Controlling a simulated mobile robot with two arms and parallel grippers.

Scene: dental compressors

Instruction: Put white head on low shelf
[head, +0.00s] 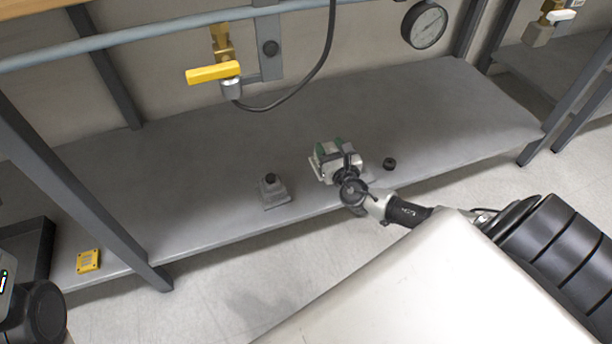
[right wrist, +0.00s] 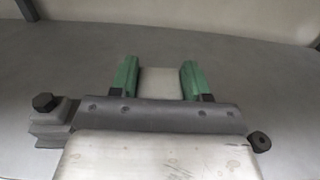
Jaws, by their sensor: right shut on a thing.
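My right gripper (head: 330,148) reaches in over the low grey shelf (head: 430,110) near its front edge. Its green fingers show in the right wrist view (right wrist: 158,80). They are shut on a pale block, the white head (right wrist: 160,84), which sits between them. Most of the head is hidden by the gripper. The head is at or just above the shelf surface; I cannot tell whether it touches. My left gripper is not in view.
A grey block with a black knob (head: 272,191) stands left of the gripper. A small black knob (head: 389,163) lies to the right. A yellow plate (head: 88,261) is at the shelf's left end. A yellow-handled valve (head: 213,73) hangs above. The shelf's right part is clear.

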